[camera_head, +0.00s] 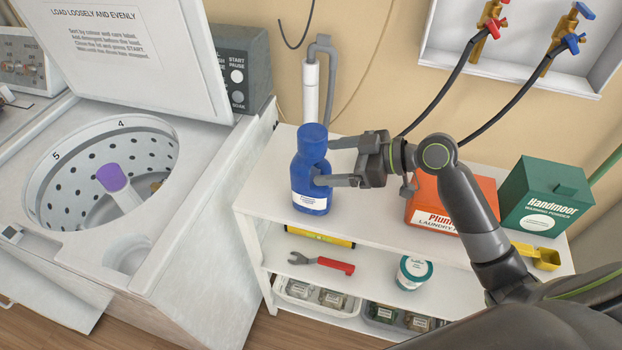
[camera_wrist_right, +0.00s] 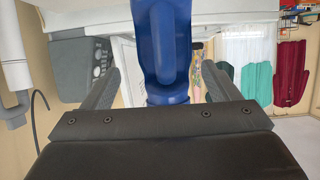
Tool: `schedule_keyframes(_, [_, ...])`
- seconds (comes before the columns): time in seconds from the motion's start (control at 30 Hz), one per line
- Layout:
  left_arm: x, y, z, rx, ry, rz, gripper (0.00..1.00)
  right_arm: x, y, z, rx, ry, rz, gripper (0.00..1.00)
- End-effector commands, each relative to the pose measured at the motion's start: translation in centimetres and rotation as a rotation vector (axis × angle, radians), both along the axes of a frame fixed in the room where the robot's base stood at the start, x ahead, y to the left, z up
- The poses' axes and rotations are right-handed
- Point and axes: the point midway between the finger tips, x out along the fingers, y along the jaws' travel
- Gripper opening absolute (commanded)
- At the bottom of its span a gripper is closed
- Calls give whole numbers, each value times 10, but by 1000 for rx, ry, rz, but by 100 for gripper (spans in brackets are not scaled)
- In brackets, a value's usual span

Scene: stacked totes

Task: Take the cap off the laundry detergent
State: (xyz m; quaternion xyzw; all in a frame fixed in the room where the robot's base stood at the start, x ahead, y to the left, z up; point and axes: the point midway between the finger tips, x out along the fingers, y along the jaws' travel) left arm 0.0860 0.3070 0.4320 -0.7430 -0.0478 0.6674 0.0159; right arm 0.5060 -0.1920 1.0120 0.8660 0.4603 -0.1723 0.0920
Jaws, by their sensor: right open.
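The laundry detergent is a blue bottle (camera_head: 309,178) with a white label, standing upright on the white shelf's top. Its blue cap (camera_head: 313,135) is on the bottle's top. My right gripper (camera_head: 325,161) is open and comes from the right, with its fingertips at the bottle's upper part, just below the cap. In the right wrist view the blue bottle (camera_wrist_right: 165,50) fills the space between the open fingers (camera_wrist_right: 112,90). I cannot tell whether either finger touches it. My left gripper is not in view.
The white shelf unit (camera_head: 265,195) also bears an orange laundry box (camera_head: 425,208), a green Handmoor box (camera_head: 545,195) and a yellow scoop (camera_head: 540,257). An open washing machine (camera_head: 190,215) stands left. A red-handled wrench (camera_head: 325,263) and a tub (camera_head: 413,272) lie on the lower shelf.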

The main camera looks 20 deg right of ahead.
Motion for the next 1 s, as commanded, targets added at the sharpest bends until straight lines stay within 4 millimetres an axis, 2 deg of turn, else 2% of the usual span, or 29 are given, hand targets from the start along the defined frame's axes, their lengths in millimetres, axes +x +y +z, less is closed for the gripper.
schedule_keyframes(0.5, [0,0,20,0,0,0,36,18,39,-16,3,1,0,82])
schedule_keyframes(0.87, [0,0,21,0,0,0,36,22,43,-20,-1,1,0,82])
schedule_keyframes(1.0, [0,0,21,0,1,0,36,21,43,-20,0,0,0,67])
